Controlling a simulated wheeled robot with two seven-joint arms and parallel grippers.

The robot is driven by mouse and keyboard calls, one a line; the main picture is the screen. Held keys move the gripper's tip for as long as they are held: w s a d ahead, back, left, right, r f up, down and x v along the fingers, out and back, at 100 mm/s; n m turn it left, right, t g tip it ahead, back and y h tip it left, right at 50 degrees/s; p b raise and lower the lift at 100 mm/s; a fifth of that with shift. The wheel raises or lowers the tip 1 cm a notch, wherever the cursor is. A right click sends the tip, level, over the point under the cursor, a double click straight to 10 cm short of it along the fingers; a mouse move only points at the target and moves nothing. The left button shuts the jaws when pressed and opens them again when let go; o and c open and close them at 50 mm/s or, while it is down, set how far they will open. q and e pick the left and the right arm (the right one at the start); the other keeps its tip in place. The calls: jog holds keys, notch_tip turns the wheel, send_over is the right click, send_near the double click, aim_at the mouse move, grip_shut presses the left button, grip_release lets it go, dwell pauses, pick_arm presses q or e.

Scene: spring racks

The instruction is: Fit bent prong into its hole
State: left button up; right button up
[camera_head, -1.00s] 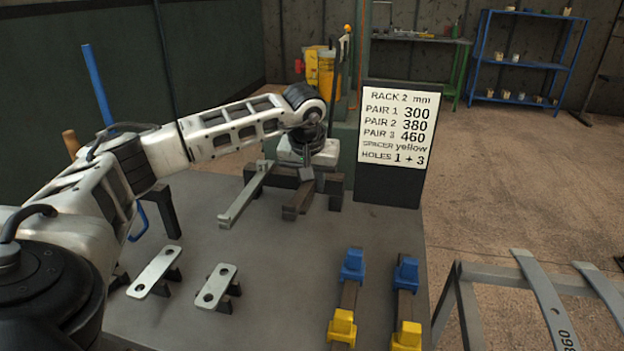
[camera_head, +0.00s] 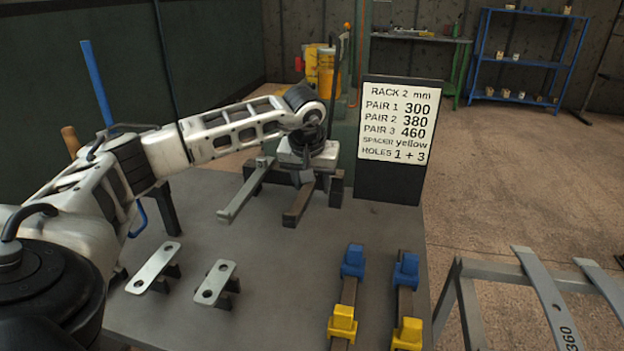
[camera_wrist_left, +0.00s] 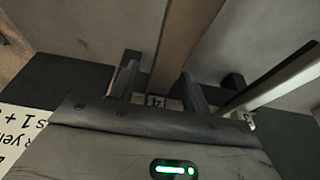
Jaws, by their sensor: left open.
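My left gripper (camera_head: 303,178) is at the back of the table, at the brown bar (camera_head: 299,205), which slopes toward the front. In the left wrist view the two fingers (camera_wrist_left: 160,88) are apart, with the brown bar (camera_wrist_left: 183,40) running between them. I cannot tell whether they touch it. A grey bar (camera_head: 243,195) lies to its left, and also shows in the left wrist view (camera_wrist_left: 272,85). I cannot tell which piece is the bent prong. Two pale plates with holes, one long (camera_head: 153,268) and one short (camera_head: 214,283), rest on dark supports at the front left. My right gripper is out of view.
Two brown bars carry blue blocks (camera_head: 353,261) and yellow blocks (camera_head: 342,323) at the front right. A sign (camera_head: 397,120) stands at the back right. A grey frame (camera_head: 470,300) with long strips stands to the right. The middle of the table is clear.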

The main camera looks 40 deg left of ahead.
pick_arm(q)
jog(key=shift+s+d+r, duration=0.1)
jog(key=shift+r, duration=0.45)
jog(key=v, duration=1.5)
jog(key=shift+p, duration=0.35)
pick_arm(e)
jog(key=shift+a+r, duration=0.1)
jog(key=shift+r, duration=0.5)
